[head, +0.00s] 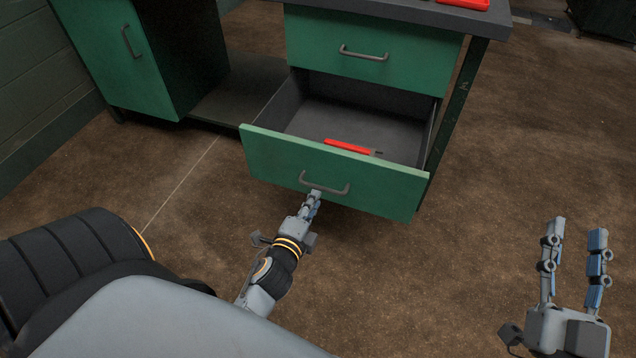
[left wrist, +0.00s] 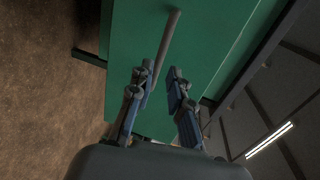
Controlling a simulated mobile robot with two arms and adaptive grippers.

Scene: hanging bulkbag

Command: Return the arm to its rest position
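The green workbench's lower drawer (head: 335,172) is pulled open in the head view. Its grey bar handle (head: 324,187) is on the front panel. My left gripper (head: 314,197) is at this handle, close to its middle. In the left wrist view my left gripper (left wrist: 160,70) has its fingers apart, with the drawer handle (left wrist: 168,42) by the left fingertip. I cannot tell whether it touches the handle. My right gripper (head: 576,226) is open and empty above the floor at the lower right.
A red tool (head: 347,146) lies in the open drawer. A shut upper drawer (head: 365,52) is above it, under the dark worktop (head: 420,12) with a red item on it. A green cabinet (head: 112,50) stands left. The brown floor (head: 520,140) is clear to the right.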

